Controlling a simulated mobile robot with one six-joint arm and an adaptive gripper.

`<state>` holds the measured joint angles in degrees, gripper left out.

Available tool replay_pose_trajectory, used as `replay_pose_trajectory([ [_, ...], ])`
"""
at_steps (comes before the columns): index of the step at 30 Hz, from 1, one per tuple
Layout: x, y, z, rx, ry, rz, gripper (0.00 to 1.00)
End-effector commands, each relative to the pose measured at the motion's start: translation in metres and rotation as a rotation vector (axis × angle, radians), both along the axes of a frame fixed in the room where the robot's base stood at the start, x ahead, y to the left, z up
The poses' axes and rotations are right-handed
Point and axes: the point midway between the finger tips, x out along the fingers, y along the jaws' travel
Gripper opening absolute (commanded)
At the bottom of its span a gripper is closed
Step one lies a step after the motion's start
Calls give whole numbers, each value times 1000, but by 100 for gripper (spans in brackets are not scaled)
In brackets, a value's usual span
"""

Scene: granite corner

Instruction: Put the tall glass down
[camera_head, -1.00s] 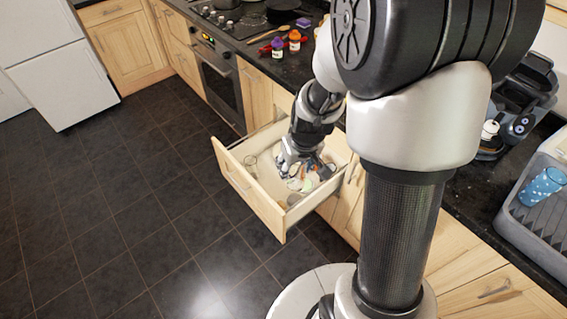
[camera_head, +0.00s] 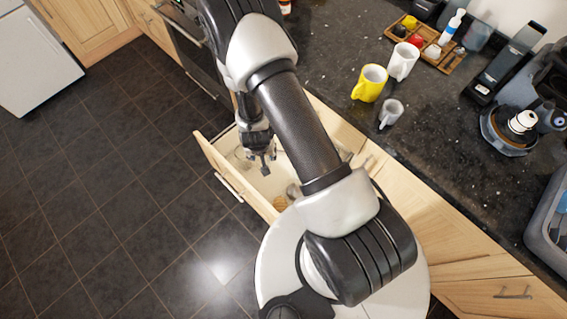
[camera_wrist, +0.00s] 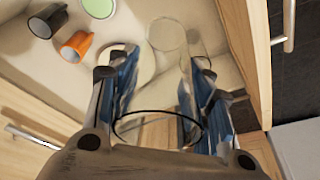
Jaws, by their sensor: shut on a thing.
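The tall glass (camera_wrist: 157,112) is clear, with a dark-looking round rim close to the camera in the wrist view. It stands between the blue-padded fingers of my gripper (camera_wrist: 156,72), which is shut on it. In the head view my gripper (camera_head: 262,163) points down over the open wooden drawer (camera_head: 243,187). The glass is too small and clear to make out there. A faint clear disc shows beyond the fingers in the wrist view; I cannot tell whether it is the glass's base or another glass.
A yellow mug (camera_head: 369,83), a white mug (camera_head: 402,61) and a grey cup (camera_head: 391,112) stand on the black counter (camera_head: 440,140).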

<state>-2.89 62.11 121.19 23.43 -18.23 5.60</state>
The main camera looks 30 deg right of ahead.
Motion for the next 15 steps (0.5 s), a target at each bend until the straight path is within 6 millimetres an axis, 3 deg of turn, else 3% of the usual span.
replay_pose_trajectory([
  [5, -5, 1, -26, -7, -2, -21, 16],
  [15, -5, 1, -116, -7, 0, -20, 16],
])
